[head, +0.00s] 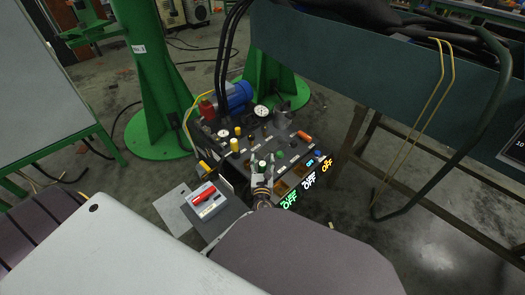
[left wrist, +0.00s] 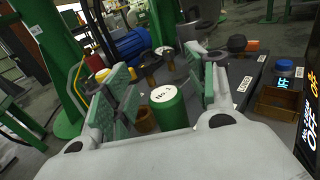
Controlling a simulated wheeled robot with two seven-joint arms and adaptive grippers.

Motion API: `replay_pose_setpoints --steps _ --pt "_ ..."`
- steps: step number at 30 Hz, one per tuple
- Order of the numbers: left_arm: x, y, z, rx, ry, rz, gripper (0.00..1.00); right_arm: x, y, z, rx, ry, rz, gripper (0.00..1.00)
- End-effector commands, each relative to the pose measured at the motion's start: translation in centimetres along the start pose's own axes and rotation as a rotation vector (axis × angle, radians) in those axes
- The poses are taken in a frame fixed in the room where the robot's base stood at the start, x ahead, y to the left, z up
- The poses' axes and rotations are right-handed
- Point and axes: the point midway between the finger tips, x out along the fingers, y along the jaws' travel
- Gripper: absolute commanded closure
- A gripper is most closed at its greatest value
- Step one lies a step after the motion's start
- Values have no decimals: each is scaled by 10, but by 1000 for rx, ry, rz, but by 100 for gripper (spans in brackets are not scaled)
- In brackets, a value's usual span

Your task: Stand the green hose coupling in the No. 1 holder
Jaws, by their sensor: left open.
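The green hose coupling (left wrist: 168,110) appears in the left wrist view as an upright green cylinder with a white top whose small lettering looks like "No. 1". It stands between the two fingers of my left gripper (left wrist: 167,92), which are spread apart with a gap on each side. In the head view my left gripper (head: 262,180) is small, over the front of the dark panel (head: 240,158). I cannot tell for certain which fitting is the No. 1 holder; a brown open-topped square holder (left wrist: 277,103) is to the right. The right gripper is not in view.
A blue-capped piece (left wrist: 284,68), knobs, gauges and a blue motor (left wrist: 132,46) crowd the panel. Lit OFF signs (head: 308,180) stand at its right front.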

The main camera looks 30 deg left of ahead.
Motion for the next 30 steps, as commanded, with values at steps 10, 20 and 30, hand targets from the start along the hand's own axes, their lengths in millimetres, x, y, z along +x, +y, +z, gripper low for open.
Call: replay_pose_setpoints --steps 10,20,30 --pt "0 0 40 -2 -2 1 43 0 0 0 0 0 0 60" --pt "0 0 70 -2 -2 0 43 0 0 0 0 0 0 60" --pt "0 0 76 0 -1 0 43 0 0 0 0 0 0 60"
